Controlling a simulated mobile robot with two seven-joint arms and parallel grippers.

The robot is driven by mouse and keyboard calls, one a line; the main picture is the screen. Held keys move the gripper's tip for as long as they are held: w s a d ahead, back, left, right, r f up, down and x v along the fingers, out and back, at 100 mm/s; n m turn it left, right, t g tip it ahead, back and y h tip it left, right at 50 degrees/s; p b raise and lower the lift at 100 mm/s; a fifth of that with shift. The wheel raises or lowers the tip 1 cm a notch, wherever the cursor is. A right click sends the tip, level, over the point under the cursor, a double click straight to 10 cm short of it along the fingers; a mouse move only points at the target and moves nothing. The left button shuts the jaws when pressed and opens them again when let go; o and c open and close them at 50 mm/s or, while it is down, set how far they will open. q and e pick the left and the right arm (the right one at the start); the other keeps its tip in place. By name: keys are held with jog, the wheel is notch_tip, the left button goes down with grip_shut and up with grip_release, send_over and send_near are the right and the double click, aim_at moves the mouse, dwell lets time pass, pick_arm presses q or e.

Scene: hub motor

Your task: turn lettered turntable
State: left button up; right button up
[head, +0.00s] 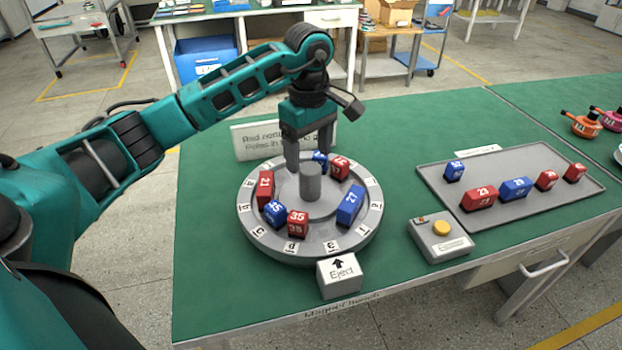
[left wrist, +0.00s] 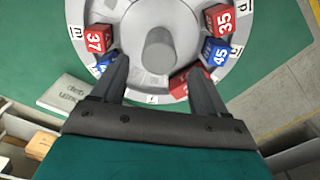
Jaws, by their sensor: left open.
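The grey lettered turntable (head: 308,248) stands on the green bench, with letter tags around its rim and a grey post (head: 311,182) in its middle. Red and blue numbered blocks sit on it, such as a red block (head: 297,223) marked 35 and a blue block (head: 350,205). My left gripper (head: 308,160) is above the far side of the turntable, pointing down. In the left wrist view its open fingers (left wrist: 160,88) are apart and empty, near the post (left wrist: 159,51). The turntable also shows there (left wrist: 134,80). My right gripper is not in view.
A white Eject block (head: 339,278) stands at the turntable's front edge. A box with a yellow button (head: 440,238) is to the right. A grey tray (head: 510,206) holds several red and blue blocks. A white sign (head: 258,142) stands behind the turntable.

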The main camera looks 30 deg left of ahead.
aim_at(309, 182)
pick_arm(q)
notch_tip(309, 182, down, 8)
jog(key=shift+f, duration=0.1)
dwell(0.4)
grip_shut()
dwell(0.5)
